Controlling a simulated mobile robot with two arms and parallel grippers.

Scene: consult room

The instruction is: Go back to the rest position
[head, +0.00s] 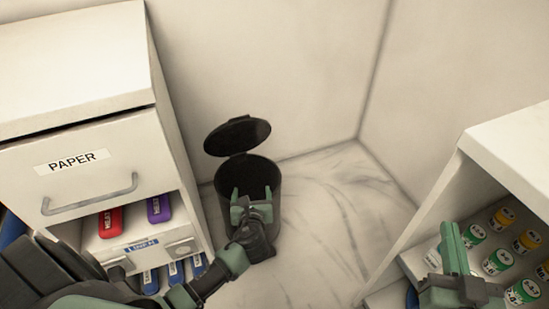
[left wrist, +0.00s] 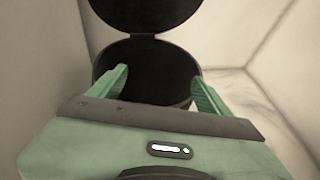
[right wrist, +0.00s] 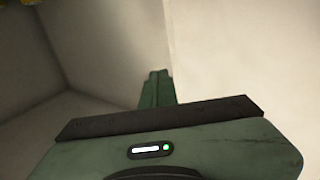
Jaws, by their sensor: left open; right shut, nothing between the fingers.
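My left gripper (head: 252,196) is open and empty over the mouth of a black bin (head: 232,187) whose round lid (head: 237,136) stands open. In the left wrist view, the two green fingers (left wrist: 160,88) point into the dark bin opening (left wrist: 150,65), with nothing between them. My right gripper (head: 454,248) is at the lower right, beside the white shelf unit. Its fingers (right wrist: 158,88) are closed together and hold nothing in the right wrist view. The inside of the bin is too dark to make out.
A white cabinet (head: 105,125) with a PAPER drawer stands left, with red (head: 111,221) and purple (head: 158,208) items below the drawer. A white shelf (head: 510,150) with several capped jars (head: 497,261) stands right. The marble floor (head: 325,215) between is clear.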

